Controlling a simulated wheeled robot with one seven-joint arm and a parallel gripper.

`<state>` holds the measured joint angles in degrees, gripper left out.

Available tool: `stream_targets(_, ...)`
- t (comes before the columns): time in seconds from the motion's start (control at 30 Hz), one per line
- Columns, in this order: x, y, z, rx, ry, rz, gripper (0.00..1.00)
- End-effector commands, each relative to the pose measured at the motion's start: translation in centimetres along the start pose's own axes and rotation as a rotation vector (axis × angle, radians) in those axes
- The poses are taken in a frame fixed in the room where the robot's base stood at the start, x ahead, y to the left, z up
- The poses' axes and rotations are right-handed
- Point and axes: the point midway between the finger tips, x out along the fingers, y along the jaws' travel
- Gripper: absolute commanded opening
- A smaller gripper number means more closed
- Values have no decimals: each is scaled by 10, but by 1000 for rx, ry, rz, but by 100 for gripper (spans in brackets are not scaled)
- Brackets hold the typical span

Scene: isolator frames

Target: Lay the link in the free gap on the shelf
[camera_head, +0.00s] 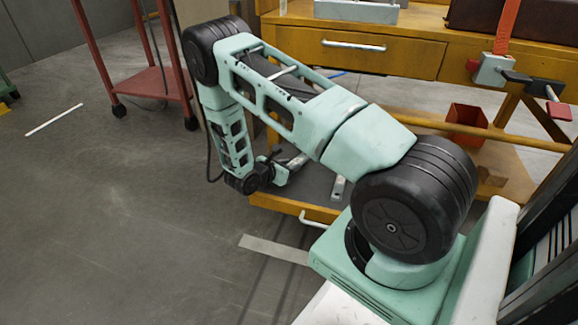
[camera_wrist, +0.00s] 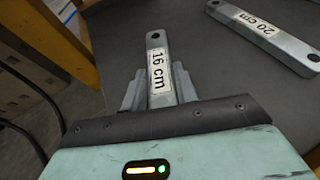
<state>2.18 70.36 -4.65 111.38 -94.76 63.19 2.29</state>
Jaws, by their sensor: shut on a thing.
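A grey metal link labelled "16 cm" (camera_wrist: 157,52) is between the two fingers of my gripper (camera_wrist: 158,84), which is shut on it. The link's end with a hole points away from the gripper, over the dark grey shelf (camera_wrist: 215,62). I cannot tell whether the link touches the shelf. A second link labelled "20 cm" (camera_wrist: 262,36) lies on the shelf to the right, apart from the held one. In the head view my gripper (camera_head: 286,169) is low at the shelf's left part, with the held link mostly hidden. The free gap cannot be made out clearly.
The shelf is the low level of a yellow bench (camera_head: 400,52) with a drawer above. A grey link (camera_head: 338,188) lies on the shelf near its front edge. A red bin (camera_head: 466,120) stands further right. A red trolley (camera_head: 150,85) stands left.

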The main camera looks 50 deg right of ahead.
Motion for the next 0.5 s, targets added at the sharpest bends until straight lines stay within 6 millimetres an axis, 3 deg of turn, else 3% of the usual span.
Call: stream_targets(0.5, 3, 0, -7, 1, -2, 0, 0)
